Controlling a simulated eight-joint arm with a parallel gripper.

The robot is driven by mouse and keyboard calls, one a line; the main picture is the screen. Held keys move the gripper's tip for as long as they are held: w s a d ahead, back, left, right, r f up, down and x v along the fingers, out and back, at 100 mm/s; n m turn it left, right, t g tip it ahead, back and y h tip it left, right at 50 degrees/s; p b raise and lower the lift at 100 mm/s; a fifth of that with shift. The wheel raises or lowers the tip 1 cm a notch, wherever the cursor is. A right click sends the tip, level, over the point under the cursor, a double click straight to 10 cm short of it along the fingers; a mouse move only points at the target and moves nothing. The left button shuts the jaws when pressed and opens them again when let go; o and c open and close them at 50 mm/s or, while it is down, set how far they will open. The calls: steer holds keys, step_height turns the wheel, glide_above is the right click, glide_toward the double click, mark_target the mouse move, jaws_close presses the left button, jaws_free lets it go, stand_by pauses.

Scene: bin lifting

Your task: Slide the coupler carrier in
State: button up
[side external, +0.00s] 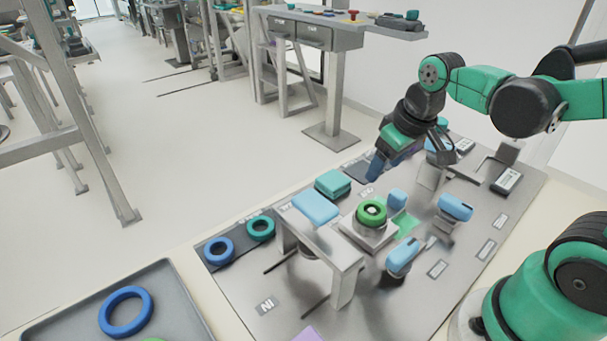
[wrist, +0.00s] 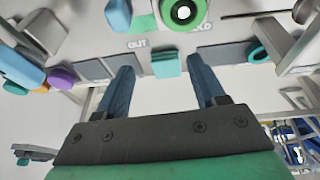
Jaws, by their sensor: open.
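My gripper (side external: 380,165) is above the back part of the metal work plate, its blue fingers pointing down. In the wrist view its two fingers (wrist: 160,68) are spread apart with nothing held. A teal block (side external: 332,183) lies beyond a light blue slab in the side view. It shows between the fingers in the wrist view (wrist: 166,65), apart from them. A green ring (side external: 370,212) sits on a raised square block; it also shows in the wrist view (wrist: 183,11). I cannot tell which part is the coupler carrier.
Light blue handles (side external: 455,207) stand around the green ring. Blue (side external: 219,250) and teal (side external: 261,228) rings lie on dark pads at left. A grey tray (side external: 175,295) holds a larger blue ring.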

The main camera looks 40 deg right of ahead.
mark_target(399, 193)
steer(key=d+f+g, duration=0.2)
steer(key=d, duration=0.1)
steer(key=d+f+g, duration=0.1)
steer(key=shift+s+d, duration=0.2)
steer(key=shift+s+d+f+g+y, duration=0.15)
steer(key=shift+d+f+g+y, duration=0.15)
steer(key=shift+d+f, duration=0.05)
steer(key=shift+f, duration=2.7)
steer(key=shift+c, duration=0.2)
jaws_close()
